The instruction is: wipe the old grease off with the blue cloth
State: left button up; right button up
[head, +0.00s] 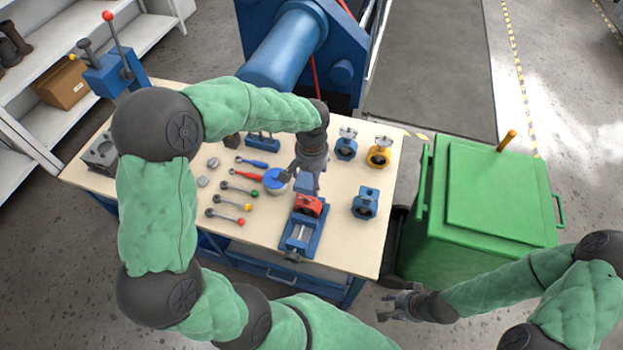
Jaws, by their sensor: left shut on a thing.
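My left gripper (307,178) reaches down over the workbench and is shut on a small blue piece (305,184), which looks like the blue cloth, mostly hidden by the fingers. Just below it in the picture, a red butterfly valve (308,206) sits in a blue vise (298,238). The cloth is right at the valve's far side; I cannot tell whether they touch. Old grease is too small to make out. My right gripper (388,306) is open and empty, off the bench's front right corner, low beside the green bin.
A round blue-and-white tub (275,180) stands left of the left gripper. Several coloured-handled tools (235,188) lie left of it. Blue valves (365,203) and a yellow valve (379,152) stand at the right. A green bin (500,190) stands right of the workbench (395,220).

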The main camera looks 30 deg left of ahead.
pick_arm(q)
jog(key=shift+d+r+p, duration=0.1)
jog(key=shift+r+p, duration=0.45)
jog(key=shift+r, duration=0.55)
